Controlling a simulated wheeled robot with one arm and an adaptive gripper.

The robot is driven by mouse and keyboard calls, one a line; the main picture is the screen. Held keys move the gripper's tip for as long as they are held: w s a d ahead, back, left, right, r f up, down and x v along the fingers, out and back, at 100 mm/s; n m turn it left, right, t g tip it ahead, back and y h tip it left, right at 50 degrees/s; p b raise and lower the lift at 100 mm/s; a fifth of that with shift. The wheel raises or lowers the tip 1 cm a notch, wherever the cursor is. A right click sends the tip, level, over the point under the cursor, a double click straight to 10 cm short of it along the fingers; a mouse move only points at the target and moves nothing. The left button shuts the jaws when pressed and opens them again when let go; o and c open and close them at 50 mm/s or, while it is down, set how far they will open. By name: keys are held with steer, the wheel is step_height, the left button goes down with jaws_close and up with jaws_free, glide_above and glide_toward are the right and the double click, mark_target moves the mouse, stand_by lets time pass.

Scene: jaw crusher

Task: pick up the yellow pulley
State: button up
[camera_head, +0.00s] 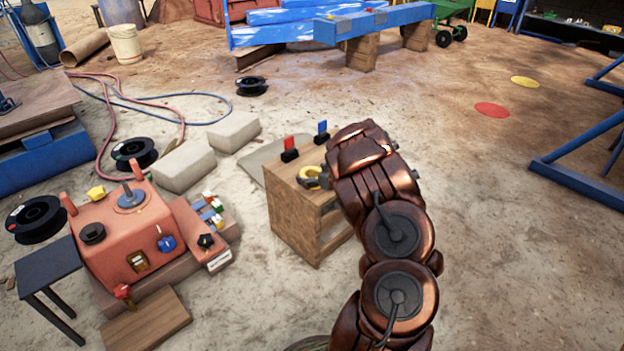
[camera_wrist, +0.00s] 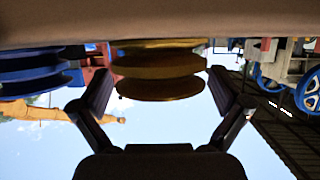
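The yellow pulley (camera_head: 309,177) lies on top of a small wooden cabinet (camera_head: 291,213) in the head view, beside my gripper (camera_head: 322,178). In the wrist view the grooved yellow pulley (camera_wrist: 160,75) is centred between the two dark fingertips of my gripper (camera_wrist: 160,90). The fingers are spread wide, one at each side of the pulley, very close to its rim. I cannot tell whether they touch it. The arm hides the cabinet's right side in the head view.
Red (camera_head: 289,147) and blue (camera_head: 322,130) upright pieces on black bases stand at the cabinet's back. A red machine (camera_head: 120,235) stands left, with pale blocks (camera_head: 186,165) behind it. Blue disc shapes (camera_wrist: 35,70) show left in the wrist view. Ground on the right is mostly clear.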

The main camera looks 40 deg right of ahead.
steer(key=c, duration=1.7)
steer(key=shift+o, duration=0.2)
step_height(320, 180, up, 3)
steer(key=shift+r+p, duration=0.15)
steer(key=shift+p, duration=0.9)
steer(key=shift+a+r, duration=0.1)
steer(key=shift+r, duration=0.25)
steer(key=s+a+r+p, duration=0.1)
steer(key=s+a+p, duration=0.3)
steer(key=s+a, duration=0.6)
steer(key=shift+s+a, duration=0.35)
steer(key=shift+a, duration=0.45)
